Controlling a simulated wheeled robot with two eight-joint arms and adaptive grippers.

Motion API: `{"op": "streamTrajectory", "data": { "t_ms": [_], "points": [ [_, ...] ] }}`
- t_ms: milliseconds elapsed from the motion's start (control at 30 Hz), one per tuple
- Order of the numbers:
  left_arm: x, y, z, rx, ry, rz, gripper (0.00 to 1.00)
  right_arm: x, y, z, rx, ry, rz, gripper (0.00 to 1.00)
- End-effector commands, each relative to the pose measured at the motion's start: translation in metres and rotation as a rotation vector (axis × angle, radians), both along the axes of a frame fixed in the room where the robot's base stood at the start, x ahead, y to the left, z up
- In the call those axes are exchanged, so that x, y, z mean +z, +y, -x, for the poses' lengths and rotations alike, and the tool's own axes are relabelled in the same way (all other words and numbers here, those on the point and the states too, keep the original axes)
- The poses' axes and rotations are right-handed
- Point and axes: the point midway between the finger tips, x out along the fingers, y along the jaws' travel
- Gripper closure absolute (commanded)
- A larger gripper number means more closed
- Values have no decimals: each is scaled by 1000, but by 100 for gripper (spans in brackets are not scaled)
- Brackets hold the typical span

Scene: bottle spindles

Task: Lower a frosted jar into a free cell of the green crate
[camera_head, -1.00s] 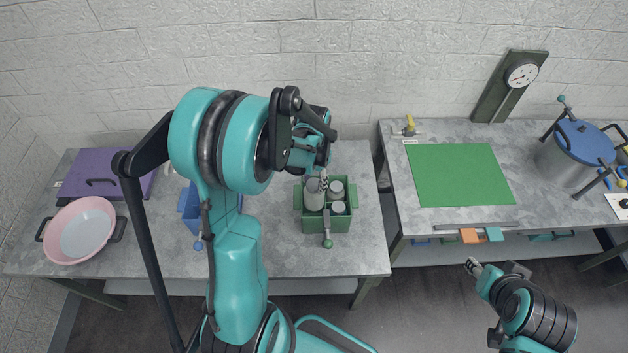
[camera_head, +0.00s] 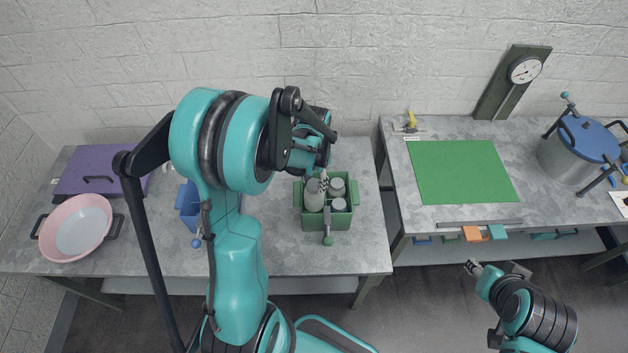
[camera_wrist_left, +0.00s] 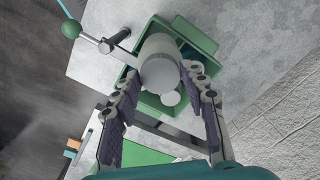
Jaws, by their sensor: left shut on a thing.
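A pale grey frosted jar (camera_head: 314,197) is at the left part of the green crate (camera_head: 327,224) on the left table. In the left wrist view the jar (camera_wrist_left: 161,65) stands between the fingers of my left gripper (camera_wrist_left: 163,86), which is shut on it. The crate (camera_wrist_left: 190,35) shows behind and below the jar. I cannot tell how deep the jar's base sits. Other jars (camera_head: 337,188) stand in the crate's right part. My left gripper (camera_head: 322,180) partly hides the crate's back. My right gripper (camera_head: 473,267) hangs away at lower right; its jaw gap is unclear.
A blue crate (camera_head: 187,208) is left of the green one, partly behind my left arm. A pink basin (camera_head: 80,230) and purple case (camera_head: 98,172) lie farther left. The right table holds a green mat (camera_head: 462,172) and a blue-lidded pot (camera_head: 575,160).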

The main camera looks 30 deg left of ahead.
Motion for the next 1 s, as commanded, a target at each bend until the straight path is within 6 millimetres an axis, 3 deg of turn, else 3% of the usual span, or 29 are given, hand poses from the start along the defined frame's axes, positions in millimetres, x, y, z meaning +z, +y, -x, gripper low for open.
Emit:
{"op": "streamTrajectory", "data": {
  "t_ms": [1000],
  "points": [
    [-56, 0, 0, 0, 0, -1, 100, -52, 0, 0, 0, 0, 0, 60]
  ]
}}
